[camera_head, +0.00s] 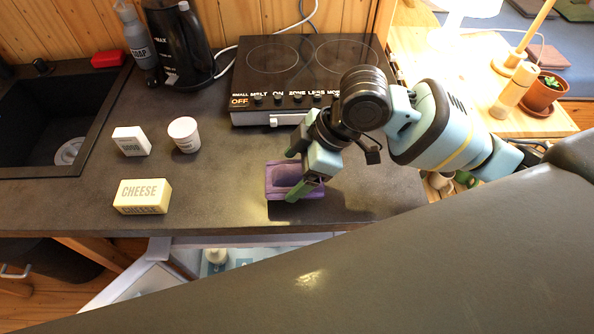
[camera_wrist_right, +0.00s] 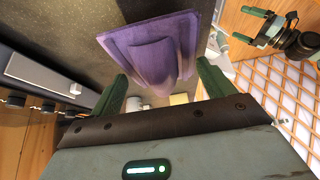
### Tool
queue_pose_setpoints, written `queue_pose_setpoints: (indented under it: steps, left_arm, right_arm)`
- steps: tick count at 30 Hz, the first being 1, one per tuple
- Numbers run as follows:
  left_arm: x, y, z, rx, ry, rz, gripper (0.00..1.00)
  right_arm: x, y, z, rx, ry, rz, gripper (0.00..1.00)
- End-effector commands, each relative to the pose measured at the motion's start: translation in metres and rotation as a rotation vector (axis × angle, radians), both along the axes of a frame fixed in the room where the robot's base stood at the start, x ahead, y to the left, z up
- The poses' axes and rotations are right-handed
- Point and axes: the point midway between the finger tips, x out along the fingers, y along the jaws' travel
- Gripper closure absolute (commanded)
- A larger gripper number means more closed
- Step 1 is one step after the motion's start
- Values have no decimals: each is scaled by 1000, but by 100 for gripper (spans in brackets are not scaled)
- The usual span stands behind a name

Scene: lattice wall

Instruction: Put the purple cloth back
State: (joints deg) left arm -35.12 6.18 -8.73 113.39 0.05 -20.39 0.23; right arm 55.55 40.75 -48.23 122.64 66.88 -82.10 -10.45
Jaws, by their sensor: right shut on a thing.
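The purple cloth (camera_head: 275,180) is at the front edge of the dark counter, below the hob. In the right wrist view, the cloth (camera_wrist_right: 150,45) is bunched up in the middle and flat around its edges. My right gripper (camera_head: 294,173) is over the cloth and shut on its bunched middle, with green fingers on either side. I cannot tell whether the cloth touches the counter. My left gripper (camera_wrist_right: 252,26) shows at the top right of the right wrist view, apart from the cloth, with its fingers spread and empty. It is not in the head view.
A cheese block (camera_head: 142,196), a white box (camera_head: 131,141) and a white cup (camera_head: 184,134) stand left on the counter. The black sink (camera_head: 45,125) is further left, the hob (camera_head: 300,75) behind. A lattice (camera_wrist_right: 285,80) shows in the wrist view. Counter between cheese and cloth is clear.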

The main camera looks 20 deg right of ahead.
Motion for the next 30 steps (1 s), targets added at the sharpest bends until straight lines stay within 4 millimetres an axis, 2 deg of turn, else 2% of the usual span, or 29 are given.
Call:
queue_pose_setpoints:
  steps: [5, 12, 24, 25, 29, 30]
  left_arm:
    - [-1, 0, -1, 0, 2, -1, 0]
    - [-3, 1, -4, 2, 10, -4, 0]
    - [-3, 2, -4, 6, 8, -8, 0]
    - [-3, 2, -4, 7, 8, -8, 0]
    - [-3, 2, -4, 7, 8, -8, 0]
    - [-3, 2, -4, 7, 8, -8, 0]
  right_arm:
    - [11, -6, -1, 0, 0, -4, 41]
    - [11, -7, -35, 0, 3, -2, 41]
    - [11, -7, -39, 0, -1, 0, 41]
    - [11, -7, -39, 0, -2, -1, 18]
    - [11, -7, -39, 0, -2, -1, 1]
    - [11, -7, -39, 0, -2, -1, 0]
